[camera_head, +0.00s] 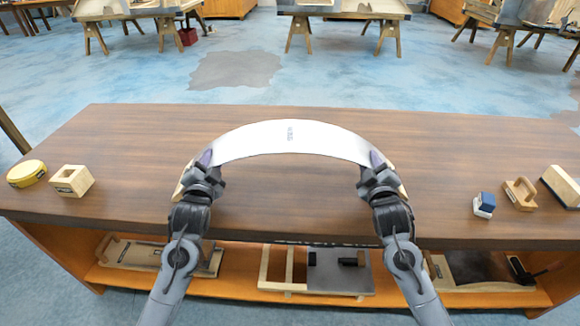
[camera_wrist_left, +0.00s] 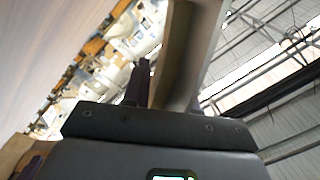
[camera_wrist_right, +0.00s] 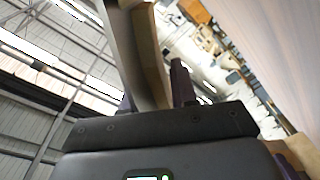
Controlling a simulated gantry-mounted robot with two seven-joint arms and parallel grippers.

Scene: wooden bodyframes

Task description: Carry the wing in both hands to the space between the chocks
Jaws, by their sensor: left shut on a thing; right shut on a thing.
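The wing (camera_head: 290,137) is a pale, arched panel with small dark lettering at its crown, held over the middle of the bench. Its ends are in my two grippers. My left gripper (camera_head: 206,170) is shut on the left end and my right gripper (camera_head: 374,170) on the right end. The wing also shows edge-on between the fingers in the left wrist view (camera_wrist_left: 190,55) and the right wrist view (camera_wrist_right: 145,60). Pale wooden pieces, probably the chocks, show partly behind the left gripper (camera_head: 181,184) and the right gripper (camera_head: 400,184). I cannot tell whether the wing touches the bench.
On the brown bench (camera_head: 110,140), a yellow round tin (camera_head: 26,174) and a wooden block (camera_head: 72,181) stand left. A blue-and-white block (camera_head: 484,205), a wooden handled tool (camera_head: 520,194) and another block (camera_head: 562,186) stand right. Boards and frames lie on the shelf below.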

